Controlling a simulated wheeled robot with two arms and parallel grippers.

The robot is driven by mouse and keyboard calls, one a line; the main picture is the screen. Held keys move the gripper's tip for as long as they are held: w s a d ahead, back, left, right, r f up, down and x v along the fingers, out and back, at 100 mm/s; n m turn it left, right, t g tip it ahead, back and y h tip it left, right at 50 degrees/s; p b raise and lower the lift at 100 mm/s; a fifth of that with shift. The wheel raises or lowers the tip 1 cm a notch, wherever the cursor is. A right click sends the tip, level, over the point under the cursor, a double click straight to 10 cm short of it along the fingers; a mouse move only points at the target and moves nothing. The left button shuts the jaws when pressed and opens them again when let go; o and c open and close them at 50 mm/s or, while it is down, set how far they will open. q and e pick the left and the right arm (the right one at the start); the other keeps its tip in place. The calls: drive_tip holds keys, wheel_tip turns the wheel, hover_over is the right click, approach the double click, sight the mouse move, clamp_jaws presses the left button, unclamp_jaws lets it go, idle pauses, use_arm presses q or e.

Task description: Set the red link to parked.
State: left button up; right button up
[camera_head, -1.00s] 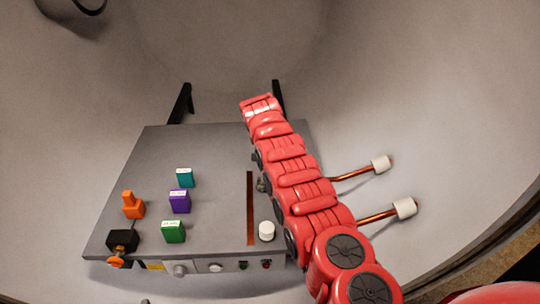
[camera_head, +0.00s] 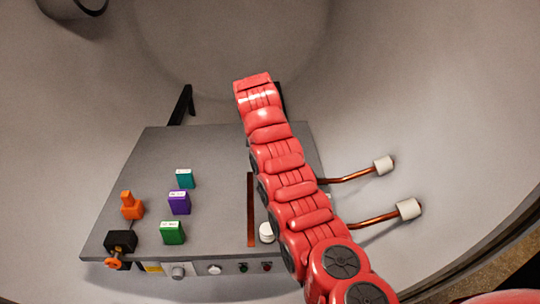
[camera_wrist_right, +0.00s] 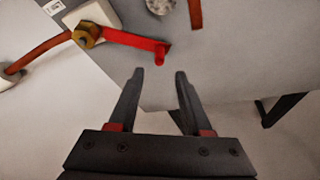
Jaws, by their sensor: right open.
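The red link (camera_wrist_right: 135,40) is a flat bar in the right wrist view. One end sits at a brass nut (camera_wrist_right: 87,35), and the other has a short red peg (camera_wrist_right: 162,50). My right gripper (camera_wrist_right: 160,73) is open and empty, its two fingertips just below the peg in the picture and apart from it. In the head view my red right arm covers the link and the gripper. My left gripper is not in view.
The grey bench (camera_head: 215,150) carries teal (camera_head: 185,178), purple (camera_head: 179,202) and green (camera_head: 172,232) blocks, an orange piece (camera_head: 132,206) and a long brown strip (camera_head: 250,210). Copper rods with white ends (camera_head: 408,209) stick out at right. A white knob (camera_head: 266,232) stands beside my arm.

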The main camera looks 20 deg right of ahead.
drive_tip(key=b+v, duration=0.1)
drive_tip(key=v, duration=0.9)
drive_tip(key=shift+b, duration=0.35)
